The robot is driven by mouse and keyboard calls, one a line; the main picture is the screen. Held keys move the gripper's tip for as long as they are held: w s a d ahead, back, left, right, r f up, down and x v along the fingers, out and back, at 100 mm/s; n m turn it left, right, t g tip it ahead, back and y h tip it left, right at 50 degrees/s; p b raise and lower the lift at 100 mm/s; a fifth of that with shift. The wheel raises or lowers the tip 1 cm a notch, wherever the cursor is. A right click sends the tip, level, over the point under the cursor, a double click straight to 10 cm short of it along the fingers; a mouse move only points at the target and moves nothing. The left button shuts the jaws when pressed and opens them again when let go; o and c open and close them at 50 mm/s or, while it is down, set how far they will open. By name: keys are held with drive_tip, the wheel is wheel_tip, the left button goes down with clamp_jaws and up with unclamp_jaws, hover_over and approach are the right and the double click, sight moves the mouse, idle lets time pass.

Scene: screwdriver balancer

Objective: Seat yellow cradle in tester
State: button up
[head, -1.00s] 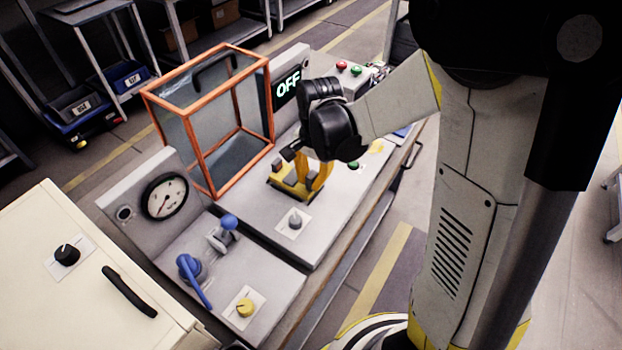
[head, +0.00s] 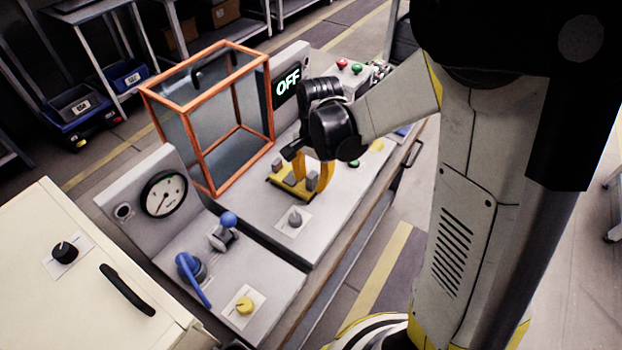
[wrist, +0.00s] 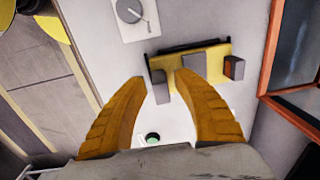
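The yellow cradle (head: 281,182) with grey blocks sits on the grey bench deck in front of the tester, an orange-framed glass chamber (head: 204,158). In the wrist view the cradle (wrist: 216,54) lies just beyond the fingertips, with a black bar along one edge and grey blocks on it. My gripper (head: 305,176) is over the right part of the cradle in the head view. In the wrist view my gripper (wrist: 163,78) has its two yellow fingers apart, with a grey block seen between the tips. I cannot tell whether they touch it. Part of the cradle is hidden behind the fingers.
A display (head: 287,86) reads OFF beside the chamber. A grey knob (head: 295,218) stands close in front of the cradle. A gauge (head: 164,194) and blue levers (head: 191,270) are to the left. Red and green buttons (head: 348,67) are behind my wrist.

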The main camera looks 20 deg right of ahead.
wheel_tip(320, 180, up, 12)
drive_tip(key=shift+s+d, duration=0.25)
drive_tip(key=shift+s, duration=0.15)
idle(0.3)
wheel_tip(320, 180, up, 12)
drive_tip(key=p, duration=1)
idle(1.4)
